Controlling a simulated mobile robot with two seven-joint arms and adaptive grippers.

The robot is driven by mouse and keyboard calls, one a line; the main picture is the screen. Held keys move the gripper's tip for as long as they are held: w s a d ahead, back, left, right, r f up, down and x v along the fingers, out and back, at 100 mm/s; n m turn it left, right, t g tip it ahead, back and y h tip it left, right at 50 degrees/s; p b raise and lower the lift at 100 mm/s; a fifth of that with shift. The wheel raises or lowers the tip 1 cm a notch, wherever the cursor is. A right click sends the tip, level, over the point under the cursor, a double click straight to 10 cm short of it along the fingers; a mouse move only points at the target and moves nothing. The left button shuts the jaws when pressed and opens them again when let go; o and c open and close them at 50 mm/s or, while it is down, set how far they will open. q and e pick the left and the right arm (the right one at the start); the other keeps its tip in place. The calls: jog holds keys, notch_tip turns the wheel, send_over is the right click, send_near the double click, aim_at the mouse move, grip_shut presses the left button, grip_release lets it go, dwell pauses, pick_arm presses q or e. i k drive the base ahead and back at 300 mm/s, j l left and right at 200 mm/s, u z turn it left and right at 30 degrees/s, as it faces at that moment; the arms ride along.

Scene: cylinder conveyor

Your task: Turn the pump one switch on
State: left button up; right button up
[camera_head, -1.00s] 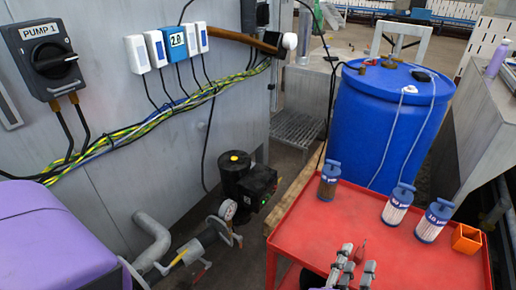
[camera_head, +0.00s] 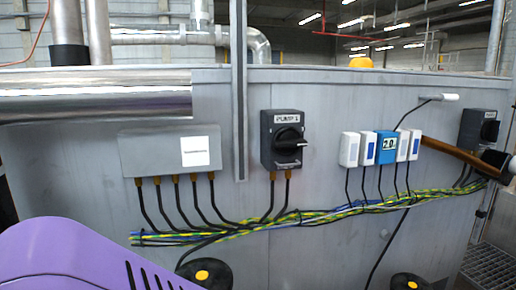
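The pump one switch (camera_head: 282,153) is a dark grey box on the light grey metal wall, near the middle of the view. A white label reading "PUMP 1" is at its top. Its black rotary knob (camera_head: 288,139) faces me, with the handle lying roughly crosswise and sticking out to the right. I cannot tell from this whether it is on or off. Two cables leave the bottom of the box. Neither of my grippers is in view.
A grey junction box (camera_head: 150,152) is left of the switch. White and blue modules (camera_head: 386,148) are to its right, and a second dark switch box (camera_head: 480,130) is at the far right. Yellow-green cables (camera_head: 330,213) run below. A copper-coloured pipe (camera_head: 450,153) is at right.

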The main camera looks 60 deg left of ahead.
aim_at(287, 141)
jog(key=k+u, duration=0.15)
jog(key=u, duration=1.4)
